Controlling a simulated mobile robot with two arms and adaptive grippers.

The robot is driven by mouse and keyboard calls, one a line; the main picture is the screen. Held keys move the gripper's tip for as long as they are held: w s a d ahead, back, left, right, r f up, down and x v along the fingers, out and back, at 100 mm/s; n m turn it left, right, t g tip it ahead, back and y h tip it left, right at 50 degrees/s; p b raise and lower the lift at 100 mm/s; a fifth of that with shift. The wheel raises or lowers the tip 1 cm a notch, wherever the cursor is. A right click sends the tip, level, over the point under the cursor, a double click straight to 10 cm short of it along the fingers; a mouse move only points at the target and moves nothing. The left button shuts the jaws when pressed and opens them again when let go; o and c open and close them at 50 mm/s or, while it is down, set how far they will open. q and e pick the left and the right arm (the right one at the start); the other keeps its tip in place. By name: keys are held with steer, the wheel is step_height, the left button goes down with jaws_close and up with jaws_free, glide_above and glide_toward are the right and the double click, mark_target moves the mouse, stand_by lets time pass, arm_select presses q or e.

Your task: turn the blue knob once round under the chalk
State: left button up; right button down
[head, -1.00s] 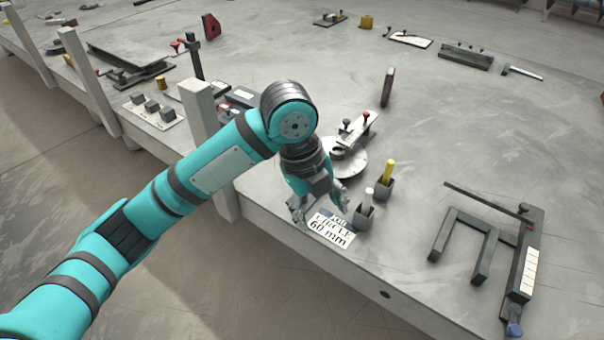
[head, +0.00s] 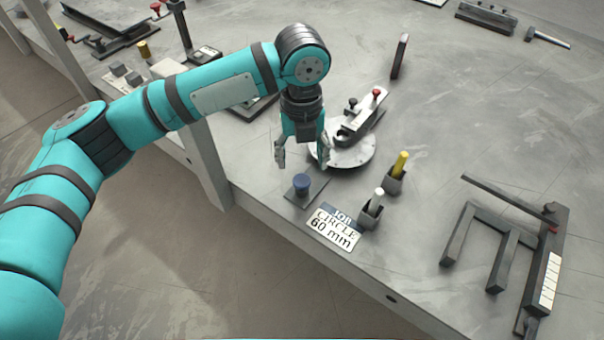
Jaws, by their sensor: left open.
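The blue knob (head: 301,184) stands upright on a small dark plate near the table's front edge. My left gripper (head: 302,160) points down, open and empty, just above and behind the knob in the picture; I cannot tell the exact height gap. A white chalk (head: 378,195) and a yellow chalk (head: 401,163) each stand in a small dark holder to the right. A round light disc (head: 352,154) lies behind the gripper, with a clamp-like arm (head: 362,117) with a red knob over it. My right gripper is not in view.
A card reading "JOB CIRCLE 60 mm" (head: 334,229) lies right of the knob. A dark metal frame with a white scale (head: 549,282) lies at the right. A dark upright block (head: 400,56) stands behind the disc. The table between the chalk holders and frame is clear.

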mark_target(302, 179)
arm_select(q)
step_height(302, 179, down, 4)
steer(key=shift+s+r, duration=0.15)
step_height(302, 179, down, 2)
steer(key=shift+f, duration=0.15)
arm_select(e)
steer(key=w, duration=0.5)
arm_select(q)
steer(key=shift+f, duration=0.5)
steer(key=c, duration=1.2)
steer(key=shift+o, duration=0.2)
steer(key=shift+r+n+p, duration=0.2)
steer(key=shift+n+p, duration=0.2)
steer(key=shift+p, duration=0.4)
steer(key=n+p, duration=0.9)
steer(key=p, duration=0.3)
steer(key=shift+r, duration=0.1)
steer(key=shift+f+n+p, duration=0.2)
steer(key=shift+n+p, duration=1.35)
steer(key=shift+n, duration=0.45)
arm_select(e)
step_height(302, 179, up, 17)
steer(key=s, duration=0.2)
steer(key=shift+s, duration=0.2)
